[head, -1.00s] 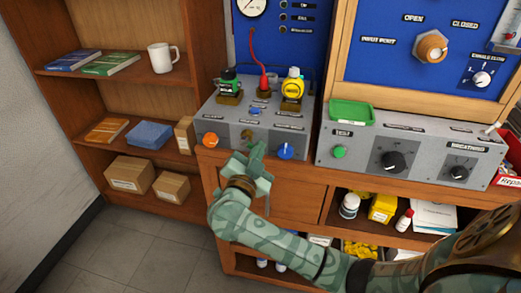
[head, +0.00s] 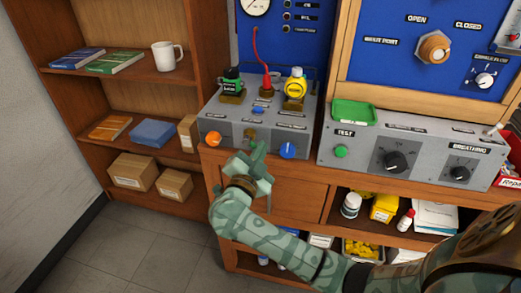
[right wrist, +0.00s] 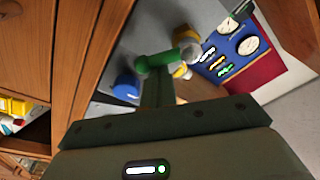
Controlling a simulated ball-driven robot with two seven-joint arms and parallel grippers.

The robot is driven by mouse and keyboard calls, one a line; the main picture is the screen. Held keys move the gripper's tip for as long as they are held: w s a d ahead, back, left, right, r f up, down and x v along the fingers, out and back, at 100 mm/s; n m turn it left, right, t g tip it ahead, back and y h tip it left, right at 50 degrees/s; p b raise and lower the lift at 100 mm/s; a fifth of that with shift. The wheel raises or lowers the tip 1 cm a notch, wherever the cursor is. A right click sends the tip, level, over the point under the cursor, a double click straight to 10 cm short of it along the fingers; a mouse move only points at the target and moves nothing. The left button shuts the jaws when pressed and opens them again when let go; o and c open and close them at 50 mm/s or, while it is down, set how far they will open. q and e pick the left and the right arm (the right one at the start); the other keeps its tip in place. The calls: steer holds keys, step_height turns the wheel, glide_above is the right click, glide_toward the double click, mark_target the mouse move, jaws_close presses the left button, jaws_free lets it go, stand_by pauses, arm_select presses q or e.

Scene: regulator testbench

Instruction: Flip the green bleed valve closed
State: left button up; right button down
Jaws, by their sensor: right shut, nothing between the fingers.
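The green bleed valve (head: 232,84) stands at the left of the grey console's top, in a brass-coloured base. A yellow valve (head: 295,86) stands to its right, with a red hose between them. My right gripper (head: 257,152) is shut and empty, low in front of the console's front face, between the orange knob and the blue knob. It is apart from the green valve, below and nearer. In the right wrist view the finger (right wrist: 157,88) points toward the console, near the blue knob (right wrist: 127,87); the fingers hide part of the console there. My left gripper is out of view.
The orange knob (head: 213,139) and blue knob (head: 287,150) sit on the console front. A second grey panel (head: 400,145) with a green tray (head: 352,112) stands at the right. Shelves with books, a mug (head: 167,56) and boxes are at the left.

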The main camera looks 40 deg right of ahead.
steer(key=shift+f, duration=0.1)
steer(key=shift+w+a+f+m+p, duration=0.1)
steer(key=shift+f+m+p, duration=0.1)
steer(key=shift+m, duration=0.4)
steer(key=shift+f+m+p, duration=0.1)
steer(key=shift+m+p, duration=0.1)
steer(key=shift+m, duration=0.4)
steer(key=m, duration=0.2)
steer(key=w+f+m, duration=0.1)
steer(key=m, duration=0.1)
steer(key=a+f+m+g, duration=0.1)
steer(key=m, duration=0.1)
steer(key=shift+w+a+m+y+p, duration=0.1)
steer(key=shift+w+m+y+p, duration=0.1)
steer(key=shift+m+y+p, duration=0.2)
steer(key=shift+w, duration=0.1)
